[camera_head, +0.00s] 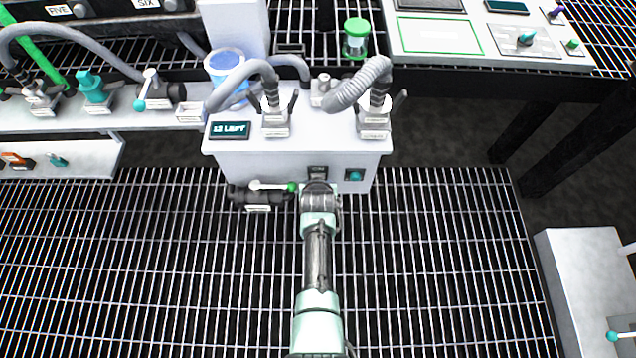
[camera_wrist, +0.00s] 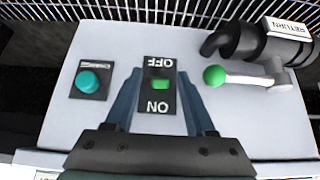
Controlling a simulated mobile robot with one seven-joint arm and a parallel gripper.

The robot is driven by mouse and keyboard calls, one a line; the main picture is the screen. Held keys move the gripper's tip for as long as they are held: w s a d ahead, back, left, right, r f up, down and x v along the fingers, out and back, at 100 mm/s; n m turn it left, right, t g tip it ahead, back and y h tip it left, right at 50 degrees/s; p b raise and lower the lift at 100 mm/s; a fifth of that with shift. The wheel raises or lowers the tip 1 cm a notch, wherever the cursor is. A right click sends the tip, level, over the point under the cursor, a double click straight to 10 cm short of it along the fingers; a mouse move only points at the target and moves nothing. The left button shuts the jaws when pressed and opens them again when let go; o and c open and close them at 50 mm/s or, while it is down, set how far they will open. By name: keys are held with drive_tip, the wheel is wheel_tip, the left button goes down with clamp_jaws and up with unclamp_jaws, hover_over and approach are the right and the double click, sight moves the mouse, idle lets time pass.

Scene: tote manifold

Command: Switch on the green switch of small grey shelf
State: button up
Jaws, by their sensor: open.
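The small grey shelf (camera_head: 285,158) is a light grey box in the middle of the head view. Its front fills much of the wrist view (camera_wrist: 225,115). The green switch (camera_wrist: 160,84) sits on a black plate marked OFF and ON, with lettering upside down in the wrist view. I cannot tell which way the switch is set. In the head view my gripper hides the switch, and only part of its plate (camera_head: 318,172) shows. My gripper (camera_head: 318,188) is open, with its blue-grey fingers on either side of the plate in the wrist view (camera_wrist: 160,94). Contact cannot be told.
A teal button (camera_wrist: 90,81) is beside the plate. On its other side, a green-tipped lever (camera_wrist: 245,79) belongs to a black valve marked RETURN (camera_wrist: 250,42). Hoses (camera_head: 358,84) rise from the shelf top. A grey cabinet (camera_head: 585,290) stands at right. Open grating lies in front.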

drive_tip(key=p+v, duration=0.8)
drive_tip(key=v, duration=0.5)
